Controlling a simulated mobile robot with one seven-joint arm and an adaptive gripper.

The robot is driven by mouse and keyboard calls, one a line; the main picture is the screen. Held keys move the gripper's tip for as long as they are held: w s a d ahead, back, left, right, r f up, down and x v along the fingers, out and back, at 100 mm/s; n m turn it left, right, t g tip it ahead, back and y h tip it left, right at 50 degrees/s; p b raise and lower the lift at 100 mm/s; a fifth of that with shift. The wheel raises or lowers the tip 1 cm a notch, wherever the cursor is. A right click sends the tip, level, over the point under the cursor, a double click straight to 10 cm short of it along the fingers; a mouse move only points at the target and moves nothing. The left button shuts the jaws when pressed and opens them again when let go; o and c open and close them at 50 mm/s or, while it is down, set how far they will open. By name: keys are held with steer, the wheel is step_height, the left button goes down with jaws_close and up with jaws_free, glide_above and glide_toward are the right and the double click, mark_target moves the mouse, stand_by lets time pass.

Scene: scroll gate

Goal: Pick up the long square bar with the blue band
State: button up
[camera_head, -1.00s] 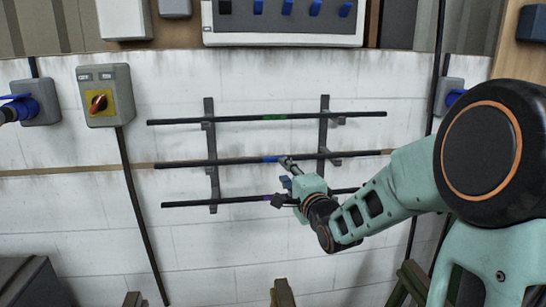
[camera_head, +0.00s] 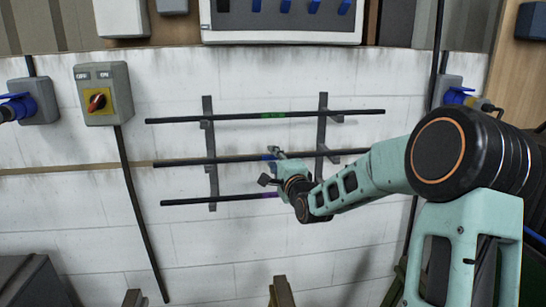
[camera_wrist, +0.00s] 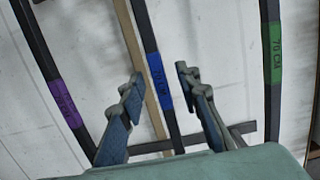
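The long square bar with the blue band is the middle one of three dark bars on the wall rack; its bare part (camera_head: 190,162) shows left of my gripper in the head view. In the wrist view its blue band (camera_wrist: 158,75) lies between my two open fingers. My gripper (camera_head: 270,166) is in front of the band and partly hides it; the fingers (camera_wrist: 155,95) show apart, one on each side of the bar. Nothing is held. I cannot tell how far the fingertips are from the bar.
The bar with the green band (camera_head: 330,114) is above and the bar with the purple band (camera_head: 215,199) below, both close to the middle bar. Dark upright rack posts (camera_head: 209,140) carry the bars. A switch box (camera_head: 103,95) with a hanging cable is at the left.

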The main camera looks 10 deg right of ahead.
steer(key=shift+w+a, duration=0.1)
steer(key=shift+w, duration=0.6)
steer(key=shift+c, duration=0.2)
jaws_close()
steer(key=shift+r, duration=0.2)
